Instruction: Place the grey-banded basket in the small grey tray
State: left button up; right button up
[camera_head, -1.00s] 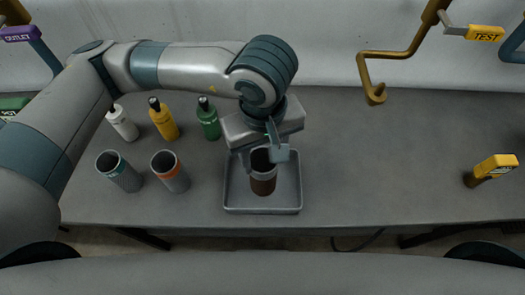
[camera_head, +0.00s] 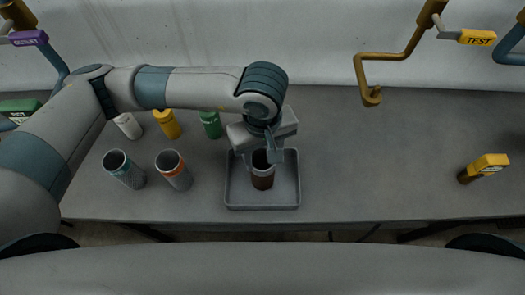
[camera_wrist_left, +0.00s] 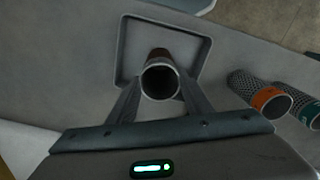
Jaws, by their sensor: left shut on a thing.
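The grey-banded basket (camera_head: 262,181) is a dark brown cylinder with a pale grey upper part. My left gripper (camera_head: 264,156) is shut on its upper part and holds it upright within the outline of the small grey tray (camera_head: 284,204). In the left wrist view, the basket's open round mouth (camera_wrist_left: 160,83) sits between the two fingers of my left gripper (camera_wrist_left: 160,92), in front of the tray (camera_wrist_left: 203,46). I cannot tell whether the basket's base touches the tray floor. My right gripper is not in view.
Left of the tray stand an orange-banded basket (camera_head: 174,172) and a teal-banded basket (camera_head: 124,171). Behind are green (camera_head: 211,125), yellow (camera_head: 167,124) and white (camera_head: 128,125) bottles.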

pick_arm(q)
jog(key=shift+f, duration=0.15)
jog(key=shift+f+b, duration=0.2)
jog(key=shift+b, duration=0.15)
jog(key=o, duration=1.4)
jog(key=shift+o, duration=0.2)
jog(key=shift+r, duration=0.1)
